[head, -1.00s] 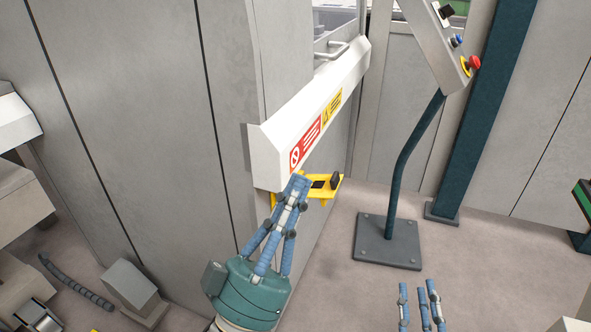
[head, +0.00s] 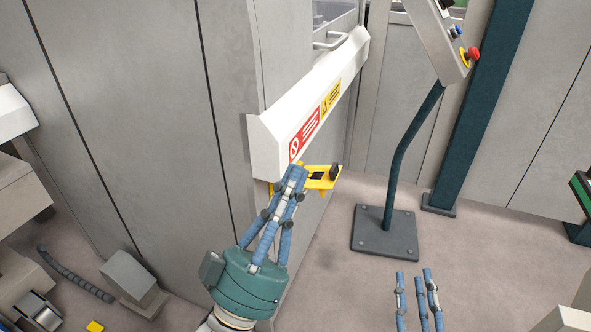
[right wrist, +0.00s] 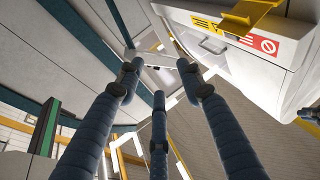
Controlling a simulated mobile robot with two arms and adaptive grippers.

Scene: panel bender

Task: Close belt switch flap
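The belt switch flap (head: 325,178) is a yellow piece sticking out from the machine's side, just under the lower end of the white sloped cover. A black block stands at its outer end, and its left part is hidden behind my left fingers. It also shows in the right wrist view (right wrist: 252,14) at the top. My left gripper (head: 296,172) has its blue fingertips drawn together at the near left side of the flap; whether they touch it I cannot tell. My right gripper (head: 415,276) is low at the right, away from the flap, with fingers spread and empty.
The white cover (head: 310,105) with red and yellow labels slopes up above the flap. A control post with a red button (head: 473,54) stands on a grey base plate (head: 384,232) at the right. The floor between machine and post is clear.

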